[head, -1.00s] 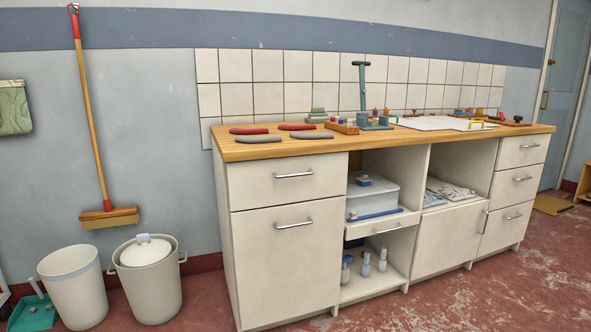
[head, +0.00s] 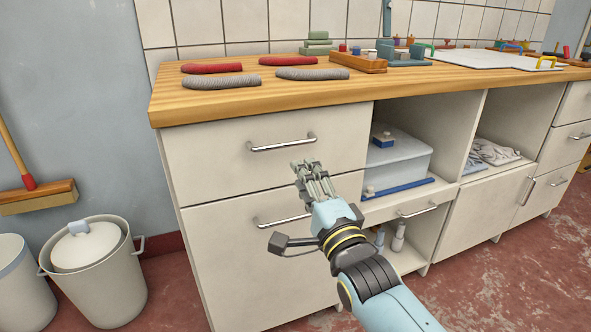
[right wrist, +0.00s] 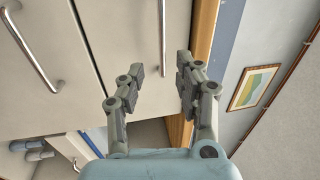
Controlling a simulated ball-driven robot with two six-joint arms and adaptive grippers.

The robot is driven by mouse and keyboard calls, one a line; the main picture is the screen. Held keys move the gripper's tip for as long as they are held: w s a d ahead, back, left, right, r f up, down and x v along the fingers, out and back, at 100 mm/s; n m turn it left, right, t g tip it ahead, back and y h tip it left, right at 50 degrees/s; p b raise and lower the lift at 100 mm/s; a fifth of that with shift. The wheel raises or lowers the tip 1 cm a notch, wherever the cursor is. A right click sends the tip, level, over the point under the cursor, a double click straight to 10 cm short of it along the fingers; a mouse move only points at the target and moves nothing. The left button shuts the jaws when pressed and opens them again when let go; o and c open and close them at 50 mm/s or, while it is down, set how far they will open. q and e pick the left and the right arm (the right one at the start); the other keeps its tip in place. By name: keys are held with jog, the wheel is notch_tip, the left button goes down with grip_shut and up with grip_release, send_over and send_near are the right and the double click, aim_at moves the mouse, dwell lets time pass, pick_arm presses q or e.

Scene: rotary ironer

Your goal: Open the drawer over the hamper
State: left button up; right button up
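The drawer (head: 215,160) is the shut upper white front at the left end of the counter, with a metal bar handle (head: 283,143). Below it is the taller shut hamper front (head: 235,265), whose handle (head: 268,222) is partly covered by my right gripper. My right gripper (head: 305,166) is just below the right end of the drawer handle. In the right wrist view its two fingers (right wrist: 160,70) are apart and empty, and the drawer handle (right wrist: 163,40) lies ahead, between them in the picture. The hamper handle (right wrist: 36,47) is off to the left there. My left gripper is out of view.
The wooden countertop (head: 400,86) juts over the drawer and carries several red and grey pads (head: 212,67). Open shelves with a plastic box (head: 405,158) are to the right. A lidded bin (head: 100,285) stands on the floor at the left.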

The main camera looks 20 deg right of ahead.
aim_at(286, 147)
jog(key=w, duration=0.2)
jog(key=w+r+b, duration=0.1)
jog(key=w, duration=0.1)
jog(key=shift+w+a, duration=0.15)
jog(key=shift+w, duration=0.1)
jog(key=w+b, duration=0.1)
jog(key=w, duration=0.2)
jog(key=w+r+b, duration=0.1)
jog(key=w, duration=0.2)
jog(key=shift+r, duration=0.15)
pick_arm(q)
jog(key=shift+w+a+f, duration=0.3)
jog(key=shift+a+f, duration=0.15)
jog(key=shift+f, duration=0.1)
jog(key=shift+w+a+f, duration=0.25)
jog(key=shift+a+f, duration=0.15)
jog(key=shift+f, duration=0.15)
pick_arm(e)
jog(key=shift+c, duration=0.4)
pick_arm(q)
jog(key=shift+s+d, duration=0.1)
pick_arm(e)
grip_shut()
